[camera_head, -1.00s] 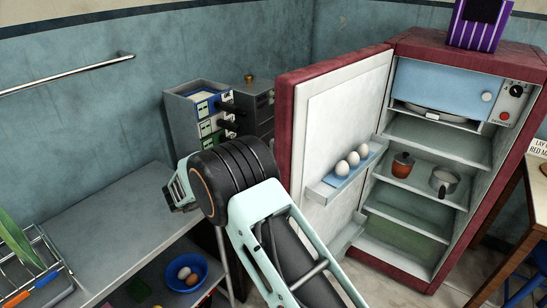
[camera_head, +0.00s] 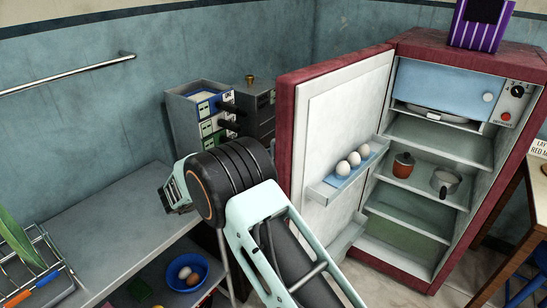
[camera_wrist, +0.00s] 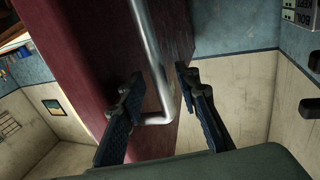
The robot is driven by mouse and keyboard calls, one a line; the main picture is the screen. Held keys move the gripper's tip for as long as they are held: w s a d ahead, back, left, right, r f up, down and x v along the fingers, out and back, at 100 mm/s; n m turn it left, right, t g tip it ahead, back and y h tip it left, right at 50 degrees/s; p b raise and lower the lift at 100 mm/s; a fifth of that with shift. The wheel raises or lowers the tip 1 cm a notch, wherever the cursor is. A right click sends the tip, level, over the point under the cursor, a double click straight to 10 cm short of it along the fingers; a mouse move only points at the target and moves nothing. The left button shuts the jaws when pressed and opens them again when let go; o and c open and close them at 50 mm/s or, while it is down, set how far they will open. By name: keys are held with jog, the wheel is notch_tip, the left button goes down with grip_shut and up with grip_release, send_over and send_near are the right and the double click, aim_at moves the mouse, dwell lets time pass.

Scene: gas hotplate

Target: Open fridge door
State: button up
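The red fridge (camera_head: 510,175) stands at the right in the head view. Its door (camera_head: 335,130) is swung wide open to the left, its white inner side and egg rack facing the camera. In the wrist view the door's red outer face (camera_wrist: 95,60) fills the left and middle, with a bent metal handle (camera_wrist: 150,50) on it. My gripper (camera_wrist: 158,82) is open, its two dark fingers apart, with the handle showing between them. I cannot tell whether a finger touches it. In the head view my gripper (camera_head: 174,190) is left of the door, partly hidden by my wrist.
Inside the fridge are a red pot (camera_head: 403,165) and a metal pan (camera_head: 445,181). Eggs (camera_head: 354,160) sit in the door rack. A grey counter (camera_head: 110,215) with a blue bowl (camera_head: 186,272) below stands at the left. A wooden table (camera_head: 525,225) is at the right edge.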

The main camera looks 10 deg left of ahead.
jog(key=v, duration=1)
jog(key=shift+s+a, duration=0.25)
jog(key=shift+a, duration=0.1)
